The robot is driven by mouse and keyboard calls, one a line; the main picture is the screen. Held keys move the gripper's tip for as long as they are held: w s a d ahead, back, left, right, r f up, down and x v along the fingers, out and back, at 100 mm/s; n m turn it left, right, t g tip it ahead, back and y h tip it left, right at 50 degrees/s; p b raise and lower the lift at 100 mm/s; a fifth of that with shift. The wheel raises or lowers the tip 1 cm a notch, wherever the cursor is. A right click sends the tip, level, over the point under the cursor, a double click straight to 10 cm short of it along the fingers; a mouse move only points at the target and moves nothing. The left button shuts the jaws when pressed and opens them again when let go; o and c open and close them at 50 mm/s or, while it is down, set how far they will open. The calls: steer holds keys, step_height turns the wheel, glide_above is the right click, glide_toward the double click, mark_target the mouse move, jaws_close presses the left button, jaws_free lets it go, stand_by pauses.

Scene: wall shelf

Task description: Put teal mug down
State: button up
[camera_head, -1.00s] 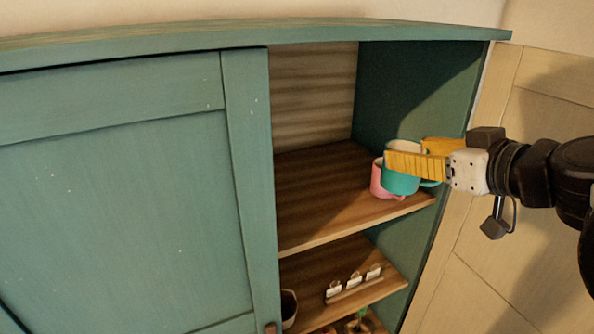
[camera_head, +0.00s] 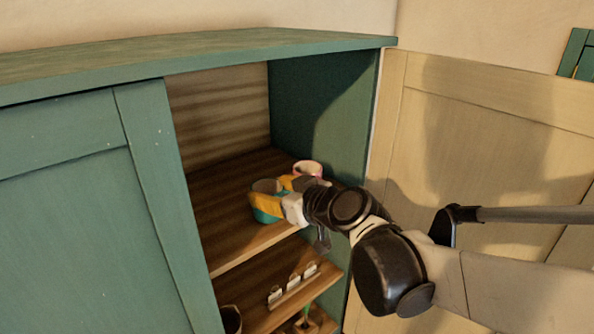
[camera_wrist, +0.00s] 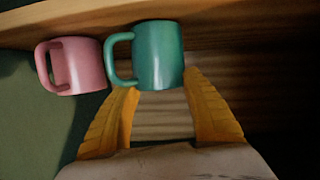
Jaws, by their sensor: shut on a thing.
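The teal mug (camera_head: 263,216) is in my gripper (camera_head: 272,194) at the upper open shelf (camera_head: 240,239), near its front edge. In the wrist view the teal mug (camera_wrist: 158,55) sits between the tips of the yellow fingers (camera_wrist: 160,92), its handle toward the pink mug. I cannot tell whether its base touches the shelf. The pink mug (camera_head: 308,168) stands on the same shelf, close to the side wall; in the wrist view the pink mug (camera_wrist: 78,65) is just left of the teal one. My wrist hides part of the shelf.
The cabinet's side wall (camera_head: 318,110) bounds the shelf on the right, and a closed panel (camera_head: 90,240) covers the left. A lower shelf holds small white-labelled items (camera_head: 293,283) and a dark cup (camera_head: 231,319). Shelf space left of the teal mug is clear.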

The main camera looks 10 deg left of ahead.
steer(key=shift+s, duration=0.15)
steer(key=shift+f, duration=0.15)
steer(key=o, duration=1.3)
